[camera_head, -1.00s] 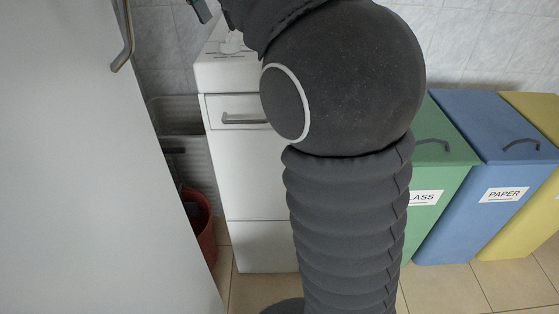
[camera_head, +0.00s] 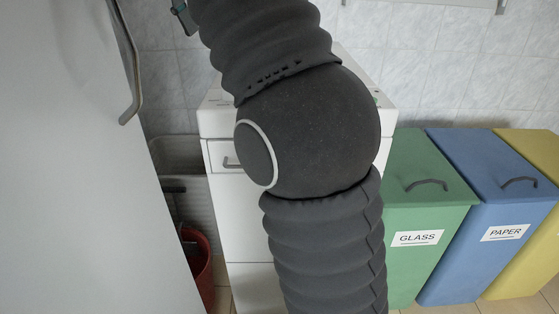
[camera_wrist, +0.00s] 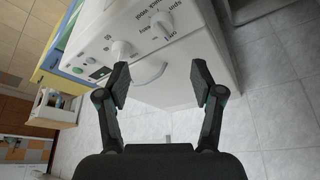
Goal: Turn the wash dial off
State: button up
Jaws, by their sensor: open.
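The white washing machine (camera_head: 222,124) stands behind my arm in the head view, which hides most of its top. In the wrist view, its white control panel (camera_wrist: 95,40) shows tilted.
A green glass bin (camera_head: 432,200) and a blue paper bin (camera_head: 490,205) stand right of the machine, with a yellow bin (camera_head: 535,240) beyond. A large pale door with a handle (camera_head: 130,75) is close on the left.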

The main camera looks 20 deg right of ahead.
jog(key=s+d+f+n+t+y, duration=0.1)
jog(key=s+f+n, duration=0.2)
jog(key=s+f, duration=0.4)
jog(key=s+d+f+n+t+y, duration=0.1)
jog(key=s+f+n, duration=0.3)
jog(key=f, duration=0.9)
jog(key=s+d+f+n+t+y, duration=0.1)
jog(key=s+f+n, duration=0.3)
jog(key=s+f, duration=0.6)
jog(key=shift+s+d+f+y, duration=0.25)
jog(key=shift+d+f+y, duration=0.15)
jog(key=shift+d+f, duration=0.25)
jog(key=shift+s+f, duration=0.35)
jog(key=shift+f, duration=0.15)
